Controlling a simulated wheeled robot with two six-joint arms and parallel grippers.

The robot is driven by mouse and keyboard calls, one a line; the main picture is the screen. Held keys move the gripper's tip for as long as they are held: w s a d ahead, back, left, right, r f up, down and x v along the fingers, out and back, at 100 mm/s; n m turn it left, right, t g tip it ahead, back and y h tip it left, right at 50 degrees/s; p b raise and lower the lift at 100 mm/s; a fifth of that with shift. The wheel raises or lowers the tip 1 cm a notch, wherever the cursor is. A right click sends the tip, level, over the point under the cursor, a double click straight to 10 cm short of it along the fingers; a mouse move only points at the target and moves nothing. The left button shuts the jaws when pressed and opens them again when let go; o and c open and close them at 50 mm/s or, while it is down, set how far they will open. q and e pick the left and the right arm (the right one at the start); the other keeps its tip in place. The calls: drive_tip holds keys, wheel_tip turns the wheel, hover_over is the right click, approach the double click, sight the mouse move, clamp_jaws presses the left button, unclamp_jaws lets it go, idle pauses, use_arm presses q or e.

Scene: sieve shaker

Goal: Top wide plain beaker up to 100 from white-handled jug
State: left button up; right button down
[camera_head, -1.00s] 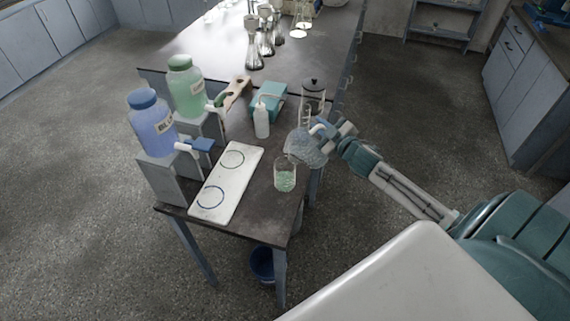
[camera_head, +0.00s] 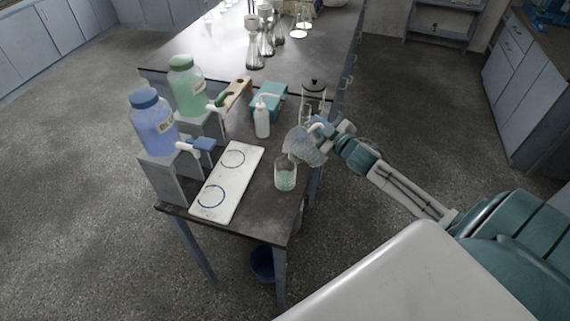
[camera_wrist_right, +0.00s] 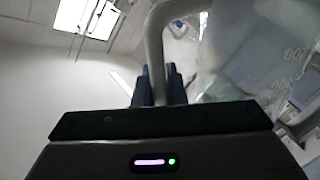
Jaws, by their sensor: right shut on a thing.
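The beaker (camera_head: 285,175) stands upright near the right edge of the bench end, with pale green liquid in it; its marks are too small to read. My right gripper (camera_head: 322,128) is shut on the white handle of the clear jug (camera_head: 304,147). The jug is held tilted, its mouth toward the beaker and just above it. In the right wrist view the white handle (camera_wrist_right: 157,45) runs between the fingers (camera_wrist_right: 160,85), and the jug's clear wall (camera_wrist_right: 255,60) shows at the right. I cannot make out a stream. My left gripper is not in view.
A white tray with two rings (camera_head: 226,190) lies left of the beaker. A blue-capped bottle (camera_head: 153,128) and a green-capped bottle (camera_head: 187,87) with taps stand on the left. A wash bottle (camera_head: 262,120), teal box (camera_head: 268,100) and lidded glass vessel (camera_head: 313,92) stand behind.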

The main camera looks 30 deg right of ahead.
drive_tip(key=shift+w+d, duration=0.1)
drive_tip(key=shift+d, duration=0.05)
drive_tip(key=shift+r, duration=0.1)
drive_tip(key=shift+a+r, duration=0.1)
drive_tip(key=shift+a, duration=0.15)
drive_tip(key=shift+r+n, duration=0.1)
drive_tip(key=shift+n, duration=0.2)
drive_tip(key=shift+a+r, duration=0.1)
drive_tip(key=shift+a, duration=0.05)
drive_tip(key=shift+d, duration=0.2)
drive_tip(key=shift+a, duration=0.25)
drive_tip(key=shift+d, duration=0.2)
idle(0.4)
